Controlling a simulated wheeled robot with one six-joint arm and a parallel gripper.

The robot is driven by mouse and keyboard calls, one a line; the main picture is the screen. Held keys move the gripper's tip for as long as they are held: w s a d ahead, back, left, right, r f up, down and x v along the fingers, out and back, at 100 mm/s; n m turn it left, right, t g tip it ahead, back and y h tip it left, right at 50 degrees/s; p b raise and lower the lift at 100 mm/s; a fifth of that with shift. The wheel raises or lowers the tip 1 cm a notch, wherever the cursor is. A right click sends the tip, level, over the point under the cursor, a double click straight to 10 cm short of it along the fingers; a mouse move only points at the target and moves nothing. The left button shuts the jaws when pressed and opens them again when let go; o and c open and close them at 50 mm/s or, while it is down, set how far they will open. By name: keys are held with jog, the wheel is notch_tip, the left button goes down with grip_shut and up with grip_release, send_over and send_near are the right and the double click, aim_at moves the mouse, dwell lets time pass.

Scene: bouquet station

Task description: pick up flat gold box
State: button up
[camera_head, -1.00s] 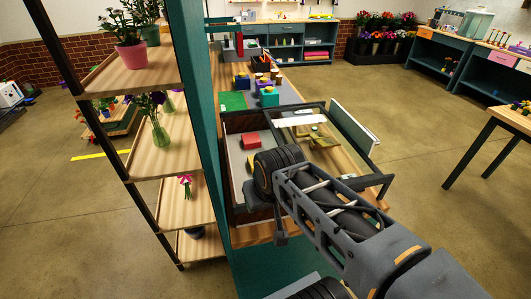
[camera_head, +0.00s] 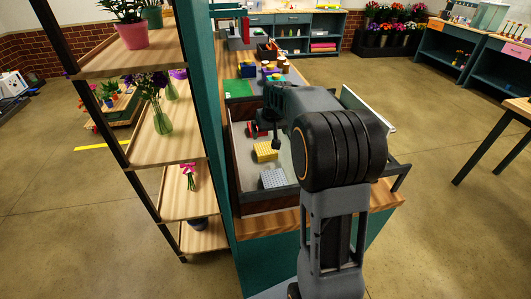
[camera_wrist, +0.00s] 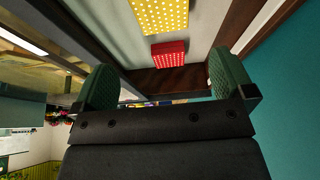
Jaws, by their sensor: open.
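The flat gold box (camera_head: 265,151), yellow with pale dots, lies in the walled display case (camera_head: 283,203). It also shows in the wrist view, cut by the top edge (camera_wrist: 160,15). A red dotted box (camera_wrist: 168,52) lies near it, partly behind my arm in the head view (camera_head: 252,130). My gripper (camera_wrist: 163,82) is open, its two green-padded fingers apart with nothing seen between them. The gold box appears beyond the fingertips and apart from them. In the head view my arm reaches over the case and the fingers cannot be made out.
A grey dotted box (camera_head: 273,179) lies in the case nearer the front. The case has dark walls and a raised frame at the right. A teal panel and plant shelf (camera_head: 168,148) stand close on the left. More boxes and a green mat (camera_head: 238,89) lie behind.

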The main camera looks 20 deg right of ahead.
send_over(265, 148)
jog(key=s, duration=0.2)
notch_tip(265, 148, down, 6)
jog(key=shift+s+f+p, duration=0.1)
jog(key=shift+s+p, duration=0.05)
jog(key=shift+p, duration=0.2)
jog(key=shift+p+x, duration=0.8)
jog(key=shift+x, duration=1.8)
jog(key=shift+a, duration=0.1)
jog(key=shift+c, duration=0.4)
jog(key=c, duration=0.7)
